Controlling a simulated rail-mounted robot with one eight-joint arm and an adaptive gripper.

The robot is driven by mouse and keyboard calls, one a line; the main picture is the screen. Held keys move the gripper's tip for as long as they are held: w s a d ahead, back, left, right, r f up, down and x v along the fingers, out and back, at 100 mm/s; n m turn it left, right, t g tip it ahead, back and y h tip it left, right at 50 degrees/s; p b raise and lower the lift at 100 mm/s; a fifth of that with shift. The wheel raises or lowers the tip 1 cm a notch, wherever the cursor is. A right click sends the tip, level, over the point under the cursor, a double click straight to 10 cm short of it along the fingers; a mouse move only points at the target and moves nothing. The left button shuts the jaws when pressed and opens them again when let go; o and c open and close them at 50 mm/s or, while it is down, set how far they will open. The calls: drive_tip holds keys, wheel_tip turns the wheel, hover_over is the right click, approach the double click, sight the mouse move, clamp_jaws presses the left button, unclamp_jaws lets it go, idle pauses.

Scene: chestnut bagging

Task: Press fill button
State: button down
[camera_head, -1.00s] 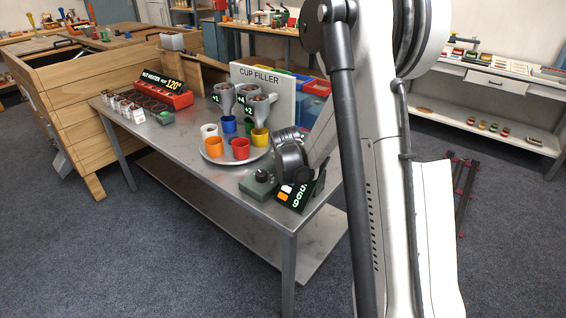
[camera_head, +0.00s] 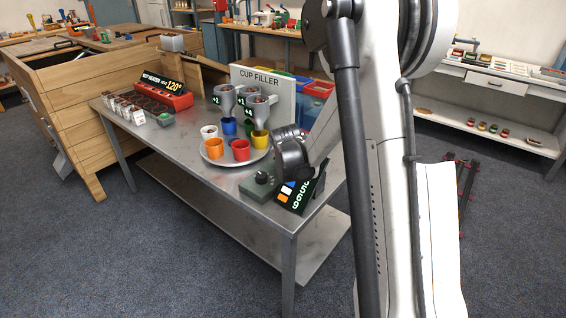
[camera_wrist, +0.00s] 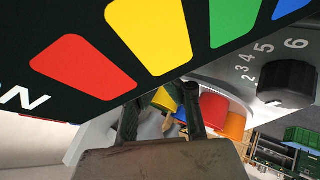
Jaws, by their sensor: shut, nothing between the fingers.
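My gripper (camera_wrist: 160,97) is shut and empty in the wrist view, its two dark fingers under a black panel with red, yellow, green and blue patches (camera_wrist: 148,35). A grey control box with a black knob (camera_wrist: 287,83) and numbers stands to the right. In the head view, the box (camera_head: 259,186) and the tilted black panel (camera_head: 297,196) are at the table's near right end, just below my wrist; my fingers cannot be made out there. The cup filler (camera_head: 280,84) stands behind, with its grey hoppers (camera_head: 225,98). I cannot pick out a fill button, or tell whether my fingers touch anything.
A round tray (camera_head: 213,160) with several coloured cups stands left of the control box on the metal table (camera_head: 190,150). The floor in front is clear.

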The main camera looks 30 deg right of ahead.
drive_tip(key=shift+r, duration=0.1)
drive_tip(key=shift+r+p, duration=1.3)
drive_tip(key=shift+r, duration=1.1)
drive_tip(key=shift+r, duration=0.1)
